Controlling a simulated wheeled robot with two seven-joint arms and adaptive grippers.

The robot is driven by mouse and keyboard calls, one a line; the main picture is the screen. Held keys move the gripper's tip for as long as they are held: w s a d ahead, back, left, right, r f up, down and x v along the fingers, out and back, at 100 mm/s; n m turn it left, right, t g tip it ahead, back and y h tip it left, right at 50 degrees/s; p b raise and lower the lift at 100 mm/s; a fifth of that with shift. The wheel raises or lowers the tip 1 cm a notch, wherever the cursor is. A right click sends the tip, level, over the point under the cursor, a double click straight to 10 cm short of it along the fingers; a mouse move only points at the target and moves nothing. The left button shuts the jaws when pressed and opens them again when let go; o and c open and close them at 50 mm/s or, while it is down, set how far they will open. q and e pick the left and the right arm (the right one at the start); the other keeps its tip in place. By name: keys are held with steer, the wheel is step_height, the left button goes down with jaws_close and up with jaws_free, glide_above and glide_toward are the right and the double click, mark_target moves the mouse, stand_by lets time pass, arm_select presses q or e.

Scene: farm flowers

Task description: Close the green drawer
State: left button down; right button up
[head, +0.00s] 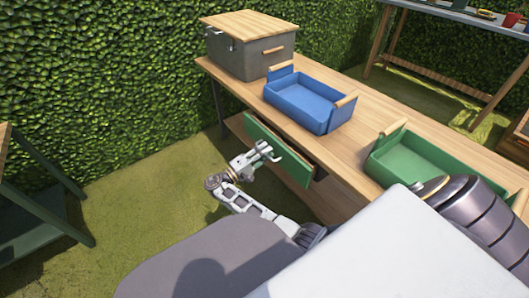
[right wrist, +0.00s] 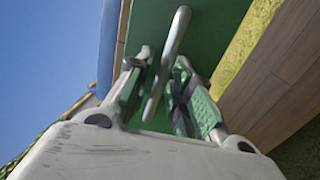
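The green drawer (head: 296,166) is under the front edge of the wooden table, its front panel standing a little out from the table. Its metal handle (right wrist: 168,55) shows as a bar in the right wrist view, against the green front (right wrist: 215,35). My right gripper (head: 266,152) is at the drawer front in the head view. In the right wrist view the gripper (right wrist: 164,75) has its fingers apart, one on each side of the handle. Whether either finger touches the bar is unclear. My left gripper is not in view.
The wooden table (head: 365,150) bears a blue crate (head: 318,112), a green crate (head: 420,165) and a grey box with a wooden lid (head: 250,28). A green-framed table (head: 40,215) stands at the left. Grass between it and the wooden table is clear.

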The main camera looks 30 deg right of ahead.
mark_target(273, 147)
jaws_close()
steer(key=shift+d, duration=0.15)
steer(key=shift+f+x, duration=0.15)
steer(key=shift+x, duration=0.9)
steer(key=shift+f+x, duration=0.15)
steer(key=shift+x, duration=0.9)
steer(key=shift+d, duration=0.1)
steer(key=shift+o, duration=1.9)
jaws_free()
steer(key=shift+d, duration=0.1)
steer(key=shift+f, duration=0.1)
